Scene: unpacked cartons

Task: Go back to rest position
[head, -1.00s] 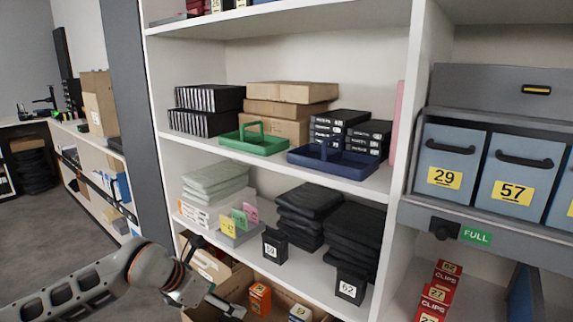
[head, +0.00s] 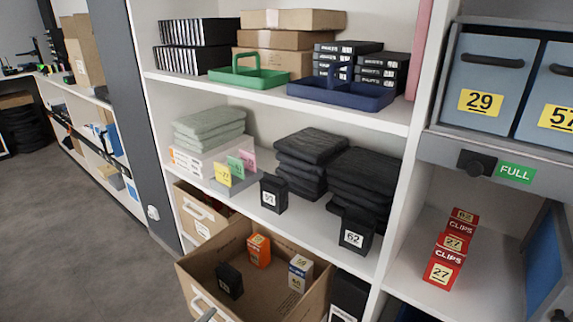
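My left arm is out of the head view, except perhaps for a small grey tip at the bottom edge, over the front of the open carton (head: 186,277). I cannot tell whether that tip is my gripper, or whether the gripper is open or holds anything. My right gripper does not show. The open carton stands low in front of the shelf. Inside are an orange box (head: 259,251), a black box (head: 229,281) and a white-and-blue box (head: 300,273), apart from one another.
The shelf (head: 262,97) holds a green tray (head: 247,79), a blue tray (head: 340,97), black folded stacks (head: 310,156) and boxes. Red CLIPS boxes (head: 445,262) stand at the right, below grey-blue bins (head: 489,82). Grey floor (head: 85,215) at left is clear.

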